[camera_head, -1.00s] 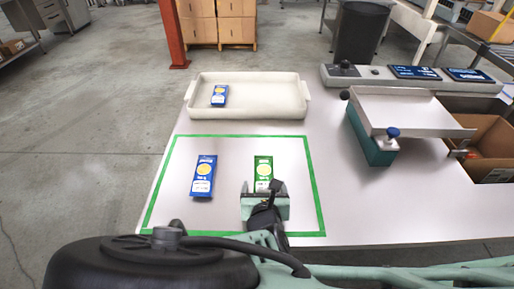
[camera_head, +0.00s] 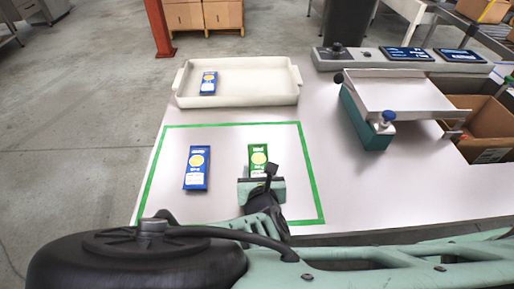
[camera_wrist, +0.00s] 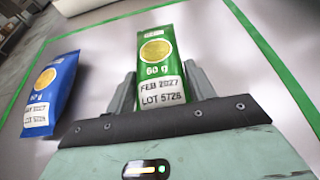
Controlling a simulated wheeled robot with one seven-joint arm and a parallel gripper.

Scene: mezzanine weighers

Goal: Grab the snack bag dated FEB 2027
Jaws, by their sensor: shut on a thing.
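A green snack bag (camera_head: 259,158) is inside the green-taped rectangle on the white table. In the wrist view the green bag (camera_wrist: 160,70) shows a yellow disc, "60 g", "FEB 2027" and "LOT 5726". My gripper (camera_head: 261,183) is shut on the green bag, with one finger on each side of it in the wrist view (camera_wrist: 160,92). The bag's lower end is hidden by my gripper. A blue snack bag (camera_head: 197,168) lies to the left, apart from the gripper; its date is blurred in the wrist view (camera_wrist: 48,95).
A cream tray (camera_head: 240,101) at the back holds another blue bag (camera_head: 208,83). A weigher with a flat metal plate (camera_head: 405,93) stands at the right, beside a cardboard box (camera_head: 490,125).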

